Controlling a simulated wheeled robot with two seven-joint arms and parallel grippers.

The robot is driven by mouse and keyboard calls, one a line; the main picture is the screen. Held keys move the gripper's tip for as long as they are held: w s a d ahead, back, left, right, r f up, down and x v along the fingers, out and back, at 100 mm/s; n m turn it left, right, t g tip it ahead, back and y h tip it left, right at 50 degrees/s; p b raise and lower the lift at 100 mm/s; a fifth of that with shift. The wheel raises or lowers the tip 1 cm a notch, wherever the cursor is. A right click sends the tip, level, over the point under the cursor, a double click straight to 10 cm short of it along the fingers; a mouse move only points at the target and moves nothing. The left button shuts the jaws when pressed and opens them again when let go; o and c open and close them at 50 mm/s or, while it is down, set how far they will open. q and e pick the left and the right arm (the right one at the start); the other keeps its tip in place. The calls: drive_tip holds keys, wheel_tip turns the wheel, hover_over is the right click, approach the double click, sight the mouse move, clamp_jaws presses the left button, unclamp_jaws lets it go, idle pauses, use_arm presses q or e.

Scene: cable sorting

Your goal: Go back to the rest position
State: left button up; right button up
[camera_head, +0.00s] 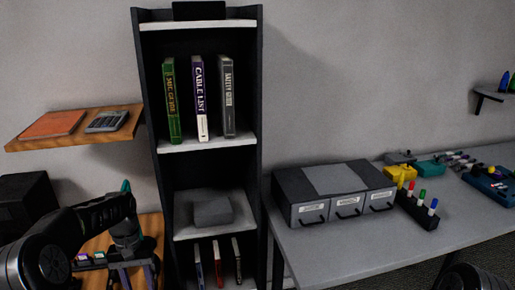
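My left arm comes in at the lower left, and its wrist bends downward over a wooden surface. My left gripper (136,268) is small and dark at the bottom edge, partly cut off, and its fingers are too unclear to tell open from shut. A dark round part at the bottom right edge looks like my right arm; my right gripper is not in view. A grey drawer box (333,190) with three labelled, closed drawers stands on the grey table (330,245).
A dark shelf unit (202,145) holds upright books (200,98) and a grey object (212,208). A wooden wall shelf (80,128) is at left. Coloured markers in a black holder (416,210), a yellow item (400,175) and a blue device (490,186) sit on the table. Its front is clear.

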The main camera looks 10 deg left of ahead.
use_arm(q)
drive_tip(key=w+d+f+m+t+h, duration=0.15)
drive_tip(key=d+f+t, duration=0.35)
drive_tip(key=d+f, duration=1.05)
drive_tip(key=s+d+f, duration=0.3)
drive_tip(key=s+d, duration=0.2)
drive_tip(key=s, duration=0.3)
drive_tip(key=s+d+f+g+h, duration=0.1)
drive_tip(key=s+d+f, duration=0.1)
drive_tip(key=s+d, duration=0.3)
drive_tip(key=s+d+f+g+h, duration=0.1)
drive_tip(key=s+d+f, duration=0.2)
drive_tip(key=s, duration=1)
drive_tip(key=shift+d+f, duration=0.3)
drive_tip(key=shift+d, duration=0.75)
drive_tip(key=shift+c, duration=0.8)
